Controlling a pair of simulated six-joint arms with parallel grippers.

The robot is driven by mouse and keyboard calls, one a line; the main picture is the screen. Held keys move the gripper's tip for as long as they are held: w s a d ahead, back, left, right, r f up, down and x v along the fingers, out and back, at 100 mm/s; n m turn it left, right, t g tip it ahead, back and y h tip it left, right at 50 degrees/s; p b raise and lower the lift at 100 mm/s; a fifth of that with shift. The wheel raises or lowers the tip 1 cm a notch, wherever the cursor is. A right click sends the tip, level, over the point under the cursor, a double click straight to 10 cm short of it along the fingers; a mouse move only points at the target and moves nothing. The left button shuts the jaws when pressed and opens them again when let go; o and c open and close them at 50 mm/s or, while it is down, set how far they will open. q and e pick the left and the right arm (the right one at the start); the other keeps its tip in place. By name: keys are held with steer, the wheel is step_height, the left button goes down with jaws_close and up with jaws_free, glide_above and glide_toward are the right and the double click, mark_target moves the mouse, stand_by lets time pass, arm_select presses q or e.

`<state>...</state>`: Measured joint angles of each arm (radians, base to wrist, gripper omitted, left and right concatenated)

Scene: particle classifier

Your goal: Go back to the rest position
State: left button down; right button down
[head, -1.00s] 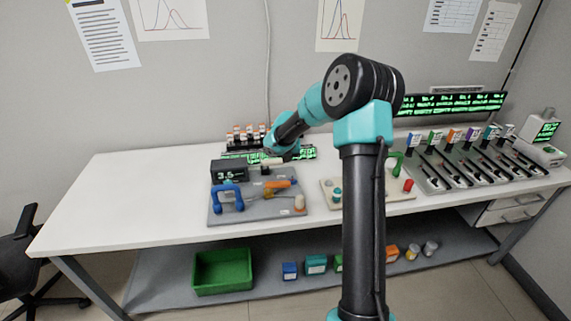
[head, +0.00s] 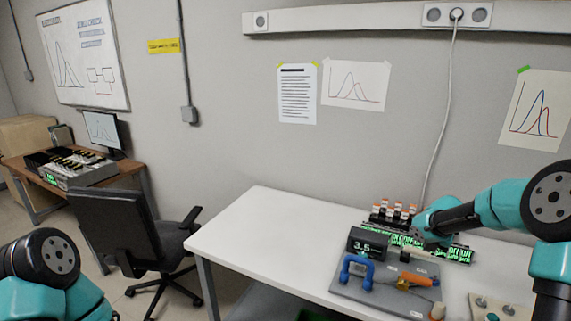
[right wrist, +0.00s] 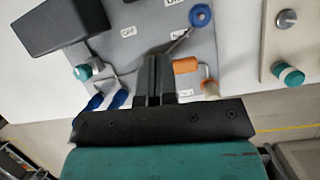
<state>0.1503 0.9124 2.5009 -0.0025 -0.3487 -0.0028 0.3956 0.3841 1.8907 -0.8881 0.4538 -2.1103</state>
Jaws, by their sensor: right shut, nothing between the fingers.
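My right arm comes in from the right in the head view. My right gripper shows in the right wrist view (right wrist: 154,70), where its two black fingers are together with nothing between them. It hangs over a grey board (head: 385,297) that carries a blue handle (head: 357,268), an orange part (head: 413,279) and a small display reading 3.5 (head: 367,244). I cannot tell its exact height above the board. At the lower left of the head view, a teal and black part of my left arm shows. Its gripper is outside the frame.
A white table (head: 250,225) holds the board, with several small vials (head: 392,211) in a rack behind. The table's left part is clear. A black office chair (head: 120,230) stands to its left, near a brown desk (head: 130,172). A beige board (right wrist: 290,40) lies beside the grey one.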

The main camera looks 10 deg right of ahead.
steer(key=w+a+m+t+y, duration=0.25)
steer(key=w+a, duration=0.45)
steer(key=a, duration=0.5)
steer(key=w+a+r+m+t+y, duration=0.2)
steer(key=a+m+y, duration=0.2)
steer(key=a, duration=1.3)
steer(key=w+a+r+m+t+y, duration=0.15)
steer(key=a+m+y, duration=0.3)
steer(key=a, duration=1.25)
steer(key=s+d+f+m+g+h, duration=0.1)
steer(key=s+d+f+m+g, duration=0.1)
steer(key=s+f+m, duration=0.6)
steer(key=s+d+f+m+g+h, duration=0.15)
steer(key=s+f, duration=0.25)
steer(key=f, duration=0.8)
steer(key=s+d+f+m+g+h, duration=0.1)
steer(key=s+d+f+m+g, duration=0.1)
steer(key=s+f, duration=0.4)
steer(key=s+d+f+m+g+h, duration=0.1)
steer(key=s+d+f+m+g, duration=0.2)
steer(key=s, duration=1.2)
step_height(320, 180, down, 4)
steer(key=d+m, duration=0.2)
steer(key=m, duration=0.1)
steer(key=shift+d+f+m+g, duration=0.25)
steer(key=shift+d+m+g, duration=0.05)
steer(key=shift+m+g, duration=0.05)
steer(key=shift+w, duration=0.1)
